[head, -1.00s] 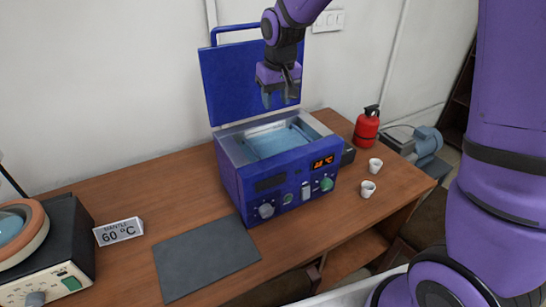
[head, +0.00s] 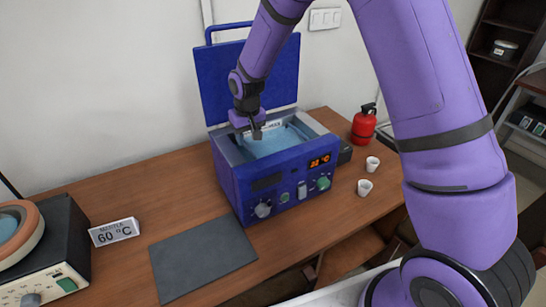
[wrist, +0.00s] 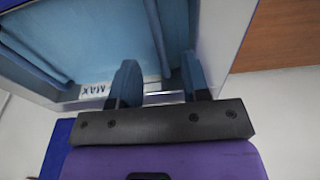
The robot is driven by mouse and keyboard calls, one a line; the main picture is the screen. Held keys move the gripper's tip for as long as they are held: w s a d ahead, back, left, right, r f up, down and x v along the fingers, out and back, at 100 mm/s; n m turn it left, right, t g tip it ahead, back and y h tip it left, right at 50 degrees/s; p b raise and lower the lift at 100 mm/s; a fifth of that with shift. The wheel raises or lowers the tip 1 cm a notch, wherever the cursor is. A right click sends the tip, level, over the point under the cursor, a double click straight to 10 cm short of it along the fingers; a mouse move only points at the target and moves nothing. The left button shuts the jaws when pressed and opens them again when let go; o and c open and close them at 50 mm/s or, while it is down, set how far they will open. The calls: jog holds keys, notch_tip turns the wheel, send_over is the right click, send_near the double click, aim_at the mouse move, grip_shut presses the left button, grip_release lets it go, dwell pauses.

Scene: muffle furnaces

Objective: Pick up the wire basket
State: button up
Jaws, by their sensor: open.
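The blue water bath (head: 285,178) stands on the table with its lid (head: 205,75) raised and bluish water (head: 280,138) inside. No whole wire basket can be made out in either view. In the wrist view a thin, bright metal bar (wrist: 163,94) crosses between my fingers; I cannot tell whether it belongs to the basket or the bath. My gripper (head: 257,134) is open, pointing down at the back of the bath's opening. Its two separated fingers also show in the wrist view (wrist: 160,80), near a white MAX label (wrist: 96,90).
A grey mat (head: 203,258) lies in front of the bath at left. A 60 °C sign (head: 115,232) and a heating mantle (head: 50,260) stand further left. The raised lid is close behind my arm.

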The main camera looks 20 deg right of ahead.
aim_at(247, 146)
jog(key=shift+w+a+f, duration=0.1)
jog(key=shift+w+f, duration=0.05)
jog(key=shift+f, duration=0.7)
jog(key=shift+w+d+f, duration=0.1)
jog(key=shift+w+f, duration=0.1)
jog(key=shift+f, duration=0.65)
jog(key=shift+w+a+f, duration=0.1)
jog(key=shift+w+f, duration=0.05)
jog(key=shift+f, duration=0.7)
grip_shut()
